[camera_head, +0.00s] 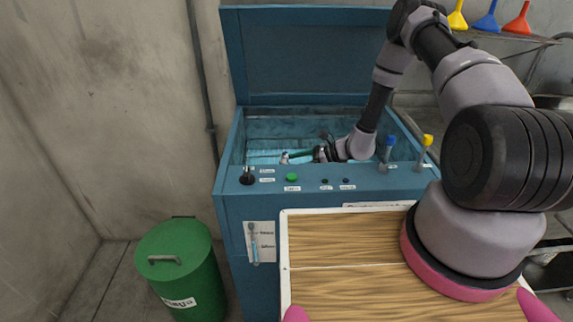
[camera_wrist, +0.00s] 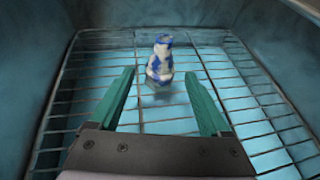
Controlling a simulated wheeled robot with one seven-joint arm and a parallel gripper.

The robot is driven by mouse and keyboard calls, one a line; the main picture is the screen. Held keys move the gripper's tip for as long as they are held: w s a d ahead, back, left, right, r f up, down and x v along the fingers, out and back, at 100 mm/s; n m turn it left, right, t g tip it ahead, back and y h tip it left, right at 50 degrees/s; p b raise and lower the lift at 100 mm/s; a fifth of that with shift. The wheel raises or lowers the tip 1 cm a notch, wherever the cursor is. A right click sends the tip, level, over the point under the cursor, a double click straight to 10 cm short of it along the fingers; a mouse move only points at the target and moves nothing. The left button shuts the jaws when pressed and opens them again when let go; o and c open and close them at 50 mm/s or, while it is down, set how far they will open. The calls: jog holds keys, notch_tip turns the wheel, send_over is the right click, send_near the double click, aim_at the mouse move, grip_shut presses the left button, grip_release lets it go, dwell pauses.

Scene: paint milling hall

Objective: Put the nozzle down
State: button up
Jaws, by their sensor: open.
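The nozzle (camera_wrist: 160,60) is a small piece with blue and white patches. In the wrist view it stands upright on the wire rack (camera_wrist: 85,88) inside the blue tank. A small pale shape, probably the nozzle (camera_head: 284,158), shows just left of my gripper in the head view. My gripper (camera_wrist: 160,74) is open, with its green fingers spread to either side of the nozzle's line and a gap on both sides. The nozzle appears at or just beyond the fingertips. In the head view my gripper (camera_head: 304,155) is low inside the tank, partly hidden by the front edge.
The blue tank (camera_head: 227,215) has a raised lid (camera_head: 305,55) behind and walls around the rack. Its front panel carries a green button (camera_head: 292,177), a black knob (camera_head: 247,177) and blue and yellow valves. A green bin (camera_head: 180,270) stands on the floor at left.

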jog(key=v, duration=0.8)
jog(key=shift+s+d+r, duration=0.1)
jog(key=shift+d+r, duration=0.05)
jog(key=shift+d, duration=0.2)
jog(key=s+d+r+n+g+h, duration=0.1)
jog(key=s+r+n, duration=0.15)
jog(key=r, duration=0.65)
jog(key=s+d+r+n+h, duration=0.15)
jog(key=r+n, duration=0.25)
jog(key=r, duration=0.6)
jog(key=s+r+n+g+h, duration=0.1)
jog(key=r+n+h, duration=0.15)
jog(key=r, duration=0.65)
jog(key=s+d+r+n+t+h, duration=0.3)
jog(key=s+d+r, duration=0.1)
jog(key=s+r, duration=0.5)
jog(key=s+d+r+n+t+h, duration=0.3)
jog(key=s+d+r+n, duration=0.1)
jog(key=s+r, duration=0.6)
jog(key=shift+s+d+r+t, duration=0.2)
jog(key=shift+d+r+t, duration=0.1)
jog(key=shift+d+r, duration=0.25)
